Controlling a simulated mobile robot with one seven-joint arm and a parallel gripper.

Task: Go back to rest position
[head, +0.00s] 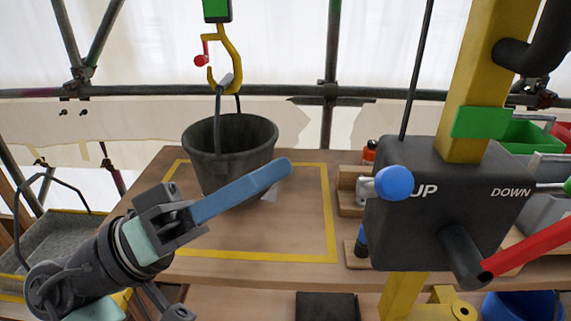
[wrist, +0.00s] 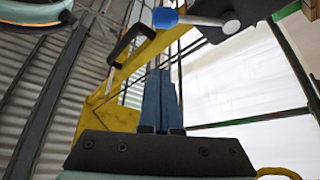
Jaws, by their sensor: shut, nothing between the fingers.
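My gripper (head: 286,167) reaches in from the lower left in the head view, its blue fingers together and pointing up to the right. In the wrist view the two blue fingers (wrist: 162,98) lie side by side with nothing between them. In the head view the gripper appears in front of the dark bucket (head: 230,148) and does not seem to hold it. The bucket stands on the wooden table, inside a yellow outline. Its handle is up at the yellow hook (head: 226,65). Part of the bucket's lower right is hidden behind my fingers.
A dark control box (head: 445,205) marked UP and DOWN stands at the right, with a blue-knobbed lever (head: 394,183) and a red lever (head: 530,248). The wooden table (head: 300,272) has bare room right of the bucket. A grey tray (head: 60,240) is at the left.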

